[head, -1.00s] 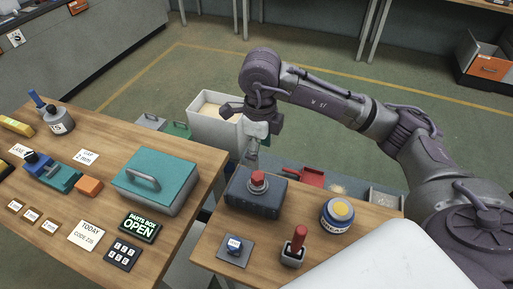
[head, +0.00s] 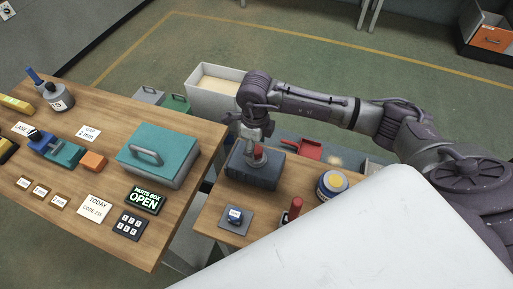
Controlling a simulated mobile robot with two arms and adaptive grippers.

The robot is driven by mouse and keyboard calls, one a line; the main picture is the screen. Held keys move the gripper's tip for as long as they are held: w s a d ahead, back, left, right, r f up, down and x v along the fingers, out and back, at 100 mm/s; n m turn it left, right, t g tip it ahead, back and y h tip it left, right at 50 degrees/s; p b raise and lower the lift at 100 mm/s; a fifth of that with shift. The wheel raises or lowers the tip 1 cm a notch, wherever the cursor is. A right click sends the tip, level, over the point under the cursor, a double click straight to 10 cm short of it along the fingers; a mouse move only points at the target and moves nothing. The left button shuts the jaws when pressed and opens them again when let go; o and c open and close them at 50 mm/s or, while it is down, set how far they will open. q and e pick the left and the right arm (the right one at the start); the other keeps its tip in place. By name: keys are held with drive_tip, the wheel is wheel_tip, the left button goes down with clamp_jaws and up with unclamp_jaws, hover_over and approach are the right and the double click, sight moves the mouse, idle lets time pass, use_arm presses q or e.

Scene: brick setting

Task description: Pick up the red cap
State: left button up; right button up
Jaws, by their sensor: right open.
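My left gripper is not in view.
A teal-lidded box (head: 158,150) stands on the left table. My white body covers the lower right.

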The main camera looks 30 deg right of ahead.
drive_tip(key=shift+f, duration=1.2)
clamp_jaws()
drive_tip(key=shift+r, duration=0.15)
